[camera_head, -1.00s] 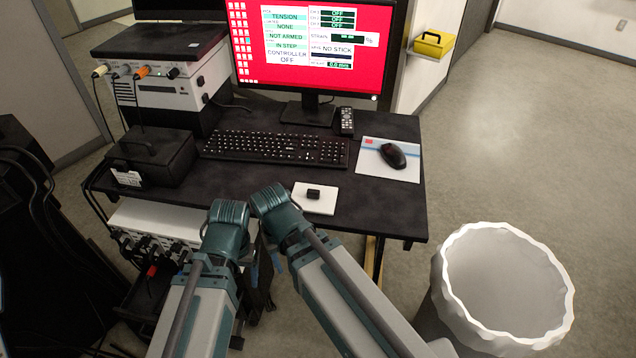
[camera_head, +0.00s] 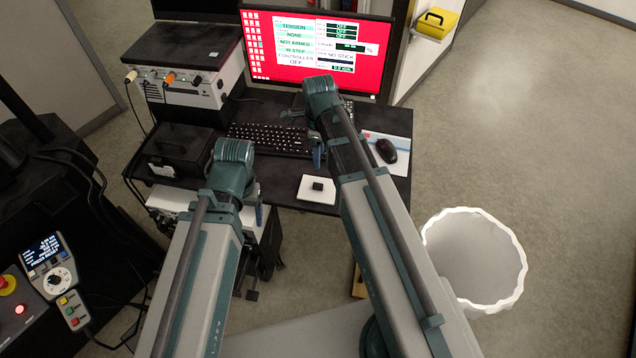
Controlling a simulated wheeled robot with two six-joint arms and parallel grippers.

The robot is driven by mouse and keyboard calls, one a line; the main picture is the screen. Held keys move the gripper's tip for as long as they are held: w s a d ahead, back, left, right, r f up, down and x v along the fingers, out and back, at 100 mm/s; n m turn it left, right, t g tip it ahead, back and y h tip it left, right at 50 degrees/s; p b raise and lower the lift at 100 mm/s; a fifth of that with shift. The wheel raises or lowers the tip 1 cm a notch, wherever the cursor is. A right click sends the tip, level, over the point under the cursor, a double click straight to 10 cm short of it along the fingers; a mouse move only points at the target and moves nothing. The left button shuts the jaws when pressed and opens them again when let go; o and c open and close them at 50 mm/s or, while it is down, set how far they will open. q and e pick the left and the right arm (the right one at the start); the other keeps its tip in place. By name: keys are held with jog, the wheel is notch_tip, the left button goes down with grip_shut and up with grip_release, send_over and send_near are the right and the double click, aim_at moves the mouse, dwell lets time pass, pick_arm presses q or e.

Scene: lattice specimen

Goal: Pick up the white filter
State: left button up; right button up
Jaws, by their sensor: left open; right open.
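A flat white square (camera_head: 312,196) lies near the front edge of the dark desk, with a small black block (camera_head: 318,186) on it. It is the only loose white piece that could be the white filter, but I cannot be sure. My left gripper (camera_head: 258,208) is open, left of the white square and near the desk's front edge. My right gripper (camera_head: 317,152) is open and appears above the keyboard area, beyond the square in the picture. Both grippers are mostly hidden by their own wrists. Neither visibly holds anything.
The desk (camera_head: 276,182) carries a keyboard (camera_head: 262,140), a monitor (camera_head: 275,50), a mouse (camera_head: 386,151) on a pad and a black box (camera_head: 180,150). A white bin (camera_head: 474,262) stands at right. A control handset (camera_head: 55,278) is at lower left.

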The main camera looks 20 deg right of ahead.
aim_at(318, 184)
jog(key=shift+s+a+f+b, duration=0.1)
jog(key=shift+f+b, duration=3.4)
jog(key=shift+f, duration=0.05)
jog(key=shift+s+a+f+b, duration=0.1)
jog(key=shift+f+b, duration=3.4)
jog(key=shift+r, duration=0.1)
grip_shut()
